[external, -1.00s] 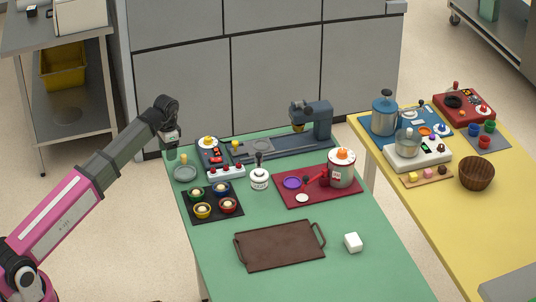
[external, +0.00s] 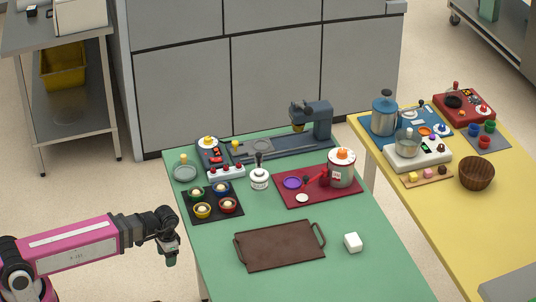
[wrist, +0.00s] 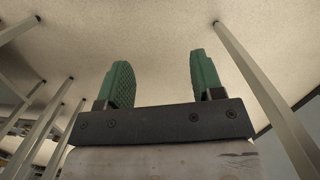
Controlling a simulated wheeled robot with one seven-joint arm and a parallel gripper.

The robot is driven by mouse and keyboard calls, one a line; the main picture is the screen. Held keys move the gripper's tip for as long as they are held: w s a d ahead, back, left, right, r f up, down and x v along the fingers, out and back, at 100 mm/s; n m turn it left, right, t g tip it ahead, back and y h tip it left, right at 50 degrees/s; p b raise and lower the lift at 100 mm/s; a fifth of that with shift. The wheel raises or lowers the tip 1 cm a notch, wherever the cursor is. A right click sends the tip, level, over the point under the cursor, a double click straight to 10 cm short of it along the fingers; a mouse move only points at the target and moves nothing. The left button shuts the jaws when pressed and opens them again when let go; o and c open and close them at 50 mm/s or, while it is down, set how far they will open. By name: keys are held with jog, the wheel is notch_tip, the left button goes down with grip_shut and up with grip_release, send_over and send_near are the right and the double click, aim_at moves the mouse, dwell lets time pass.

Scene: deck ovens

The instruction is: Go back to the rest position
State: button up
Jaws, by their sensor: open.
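My gripper (external: 171,257) hangs pointing down just off the left edge of the green table (external: 330,280). It holds nothing. In the wrist view my gripper (wrist: 160,85) shows two green fingertips spread wide apart, with bare floor between and beyond them. My pink arm reaches in from the left, low and nearly level.
On the green table are a brown tray (external: 257,262), a white cube (external: 353,242), a black mat (external: 186,210) with several small bowls, and a red mat (external: 333,198). A yellow table (external: 505,215) stands at right. Pale table legs (wrist: 265,90) rise near the gripper.

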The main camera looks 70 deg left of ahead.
jog(key=d+f+m, duration=0.1)
jog(key=d+f, duration=0.3)
jog(key=d, duration=0.4)
jog(key=d+f+m+t, duration=0.1)
jog(key=d+f, duration=0.4)
jog(key=d, duration=0.3)
jog(key=shift+m, duration=0.3)
jog(key=shift+w+d, duration=0.1)
